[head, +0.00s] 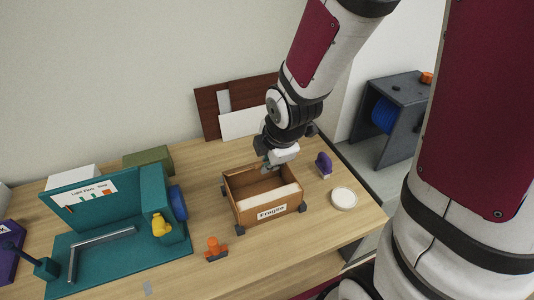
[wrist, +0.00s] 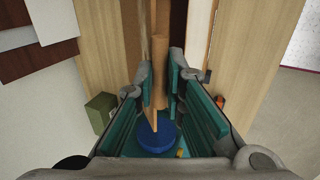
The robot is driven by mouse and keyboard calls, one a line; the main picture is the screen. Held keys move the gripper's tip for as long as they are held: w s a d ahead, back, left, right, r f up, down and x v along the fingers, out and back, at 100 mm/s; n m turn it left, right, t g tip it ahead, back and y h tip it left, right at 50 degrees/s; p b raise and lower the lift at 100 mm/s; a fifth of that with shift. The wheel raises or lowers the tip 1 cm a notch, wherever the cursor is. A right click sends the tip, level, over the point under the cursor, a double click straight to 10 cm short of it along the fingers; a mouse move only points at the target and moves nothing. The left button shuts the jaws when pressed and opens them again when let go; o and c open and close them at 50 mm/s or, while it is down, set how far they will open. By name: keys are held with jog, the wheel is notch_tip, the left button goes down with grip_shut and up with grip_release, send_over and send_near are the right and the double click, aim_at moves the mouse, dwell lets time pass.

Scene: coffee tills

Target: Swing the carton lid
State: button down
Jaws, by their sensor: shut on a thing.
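The brown carton (head: 249,212), with a "Fragile" label on its front, stands open-topped on the table, held between dark corner blocks. A white piece lies inside along its front. My gripper (head: 268,165) is at the carton's back edge in the head view. In the wrist view its teal-padded fingers (wrist: 160,85) are shut on a thin brown cardboard panel, which looks like the carton lid (wrist: 159,60). The panel stands edge-on between the pads. In the head view my gripper and wrist hide most of the lid, so its exact angle cannot be told.
A teal stand (head: 100,204) with a blue cylinder (head: 178,203) and a yellow piece is at left. An orange stamp-like piece (head: 214,247) is in front. A purple-topped item (head: 323,163) and a round white-topped dish (head: 343,198) are right. Brown and white panels (head: 243,122) lean behind.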

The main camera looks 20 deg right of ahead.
jog(key=shift+s+f+p, duration=1.4)
jog(key=shift+f+p, duration=0.15)
jog(key=shift+f, duration=0.15)
jog(key=c, duration=1.6)
grip_release()
jog(key=shift+r, duration=0.15)
jog(key=shift+r, duration=4.85)
